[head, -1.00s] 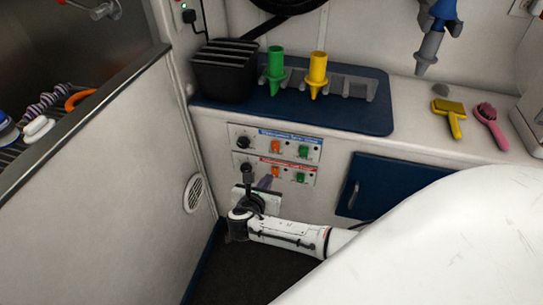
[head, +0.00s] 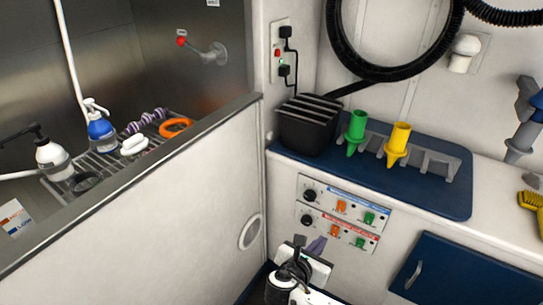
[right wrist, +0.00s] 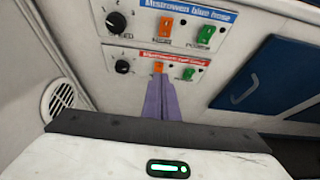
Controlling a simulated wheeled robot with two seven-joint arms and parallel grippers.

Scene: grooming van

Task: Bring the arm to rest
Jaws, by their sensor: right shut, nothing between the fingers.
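My right gripper (head: 317,244) is low in the head view, in front of the white cabinet wall just below and left of the lower control panel. Its purple fingers are closed together with nothing between them. In the right wrist view the fingers (right wrist: 160,88) point up towards the lower panel (right wrist: 155,62), overlapping it in the picture; I cannot tell whether they touch it. Part of my right arm is cut off by the bottom edge of the head view. My left gripper is not in view.
The counter holds a black slotted box (head: 308,123), a green nozzle (head: 355,128) and a yellow nozzle (head: 397,142) on a blue mat (head: 455,200). A blue cabinet door (head: 465,268) is below. The tub wall (head: 190,215) stands left, with bottles and an orange ring (head: 175,127) behind it.

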